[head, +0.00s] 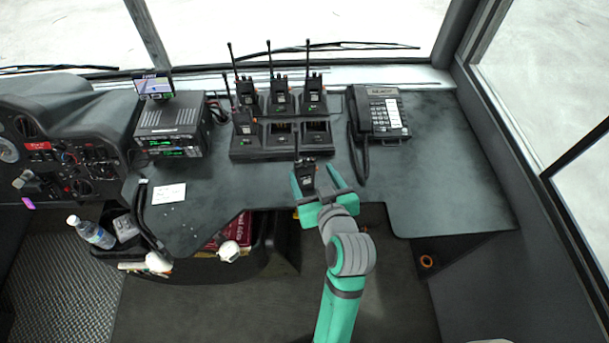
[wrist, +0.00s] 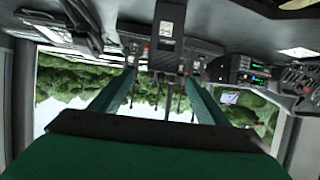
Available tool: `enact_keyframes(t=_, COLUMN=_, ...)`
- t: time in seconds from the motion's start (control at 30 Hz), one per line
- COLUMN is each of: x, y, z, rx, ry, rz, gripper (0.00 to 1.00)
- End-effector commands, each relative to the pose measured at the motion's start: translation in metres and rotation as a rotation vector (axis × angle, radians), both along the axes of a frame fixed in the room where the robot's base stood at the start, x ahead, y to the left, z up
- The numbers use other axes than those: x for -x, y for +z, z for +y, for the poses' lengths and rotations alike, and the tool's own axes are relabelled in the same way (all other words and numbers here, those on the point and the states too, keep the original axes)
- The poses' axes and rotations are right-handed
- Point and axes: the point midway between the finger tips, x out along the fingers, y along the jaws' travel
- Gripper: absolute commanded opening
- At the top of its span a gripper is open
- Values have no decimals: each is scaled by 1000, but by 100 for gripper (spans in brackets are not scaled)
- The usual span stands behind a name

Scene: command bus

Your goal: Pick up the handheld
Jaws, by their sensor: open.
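A black handheld (head: 307,175) with a thin antenna stands near the desk's front edge, in front of the charging rack. My gripper (head: 312,178) is open, with its teal fingers spread to either side of the handheld. In the wrist view the dark handheld (wrist: 168,40) shows upside down, between and beyond the tips of my open fingers (wrist: 157,82). I cannot tell whether a finger touches it. Its lower part is partly hidden by my gripper in the head view.
A radio console (head: 170,125) and a white card (head: 169,194) lie left. The desk's right side (head: 440,180) is clear.

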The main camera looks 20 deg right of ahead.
Motion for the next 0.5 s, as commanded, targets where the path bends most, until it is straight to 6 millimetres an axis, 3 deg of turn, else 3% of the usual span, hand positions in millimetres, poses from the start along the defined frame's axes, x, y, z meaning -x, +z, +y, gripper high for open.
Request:
enact_keyframes(t=0.3, x=-38, y=-14, z=-3, rx=-1, ry=4, rz=1, gripper=69)
enact_keyframes(t=0.5, x=-52, y=-20, z=-3, rx=1, ry=4, rz=1, gripper=69)
